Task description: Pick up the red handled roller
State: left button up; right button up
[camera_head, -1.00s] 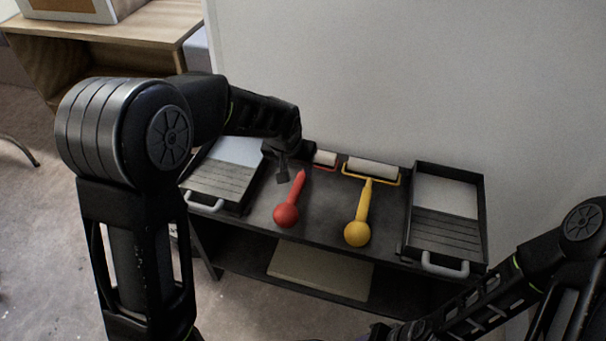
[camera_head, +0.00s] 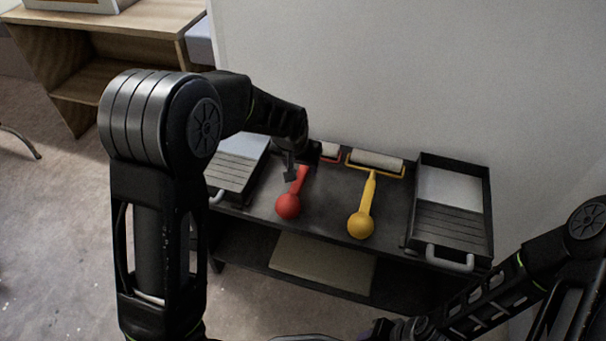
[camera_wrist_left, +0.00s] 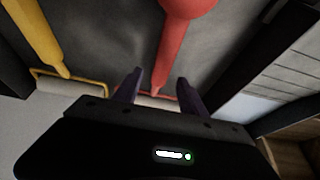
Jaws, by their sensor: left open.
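The red handled roller (camera_head: 290,203) lies on the dark top of a low cart, with its ball end toward me and its white roller partly hidden behind my left gripper. My left gripper (camera_head: 291,177) is open and hangs over the upper part of the red handle. In the left wrist view the red handle (camera_wrist_left: 178,45) runs down toward the space between the two fingers of my left gripper (camera_wrist_left: 158,90). The fingers look apart from the handle. My right arm shows at the lower right, and I cannot make out its fingers.
A yellow handled roller (camera_head: 364,210) lies just right of the red one. A paint tray (camera_head: 238,166) is at the left, partly behind my arm, and another tray (camera_head: 447,205) is at the right. A wall stands behind the cart.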

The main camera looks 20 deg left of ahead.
aim_at(303, 169)
pick_arm(q)
jog(key=x, duration=0.3)
jog(key=shift+b, duration=0.3)
jog(key=shift+s, duration=0.1)
grip_shut()
dwell(0.5)
jog(key=shift+r, duration=0.1)
